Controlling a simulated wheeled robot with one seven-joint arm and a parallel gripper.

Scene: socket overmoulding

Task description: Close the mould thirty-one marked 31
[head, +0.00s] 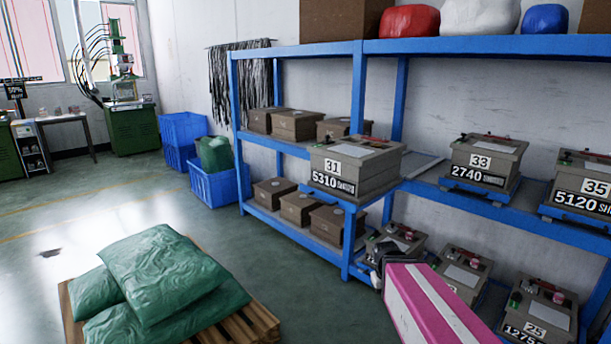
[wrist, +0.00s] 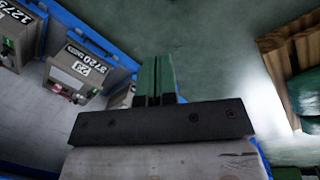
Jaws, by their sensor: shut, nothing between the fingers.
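Mould 31 (head: 355,165) is a grey-brown box with a white "31" plate and a "5310" label. In the head view it stands upright at the front left of the middle shelf's right-hand bay. Its top looks flat and down, but I cannot tell whether its halves are fully together. My gripper (wrist: 157,80) shows in the wrist view with its two green fingers shut together and nothing between them. It is low in front of the rack, below and apart from mould 31. Mould 31 is not recognisable in the wrist view.
Moulds 33 (head: 484,160) and 35 (head: 585,183) stand to the right on the blue rack (head: 355,120). Mould 25 (head: 541,310) and other moulds sit low down. A pallet (head: 262,322) with green sacks (head: 165,270) stands front left. Open floor lies between pallet and rack.

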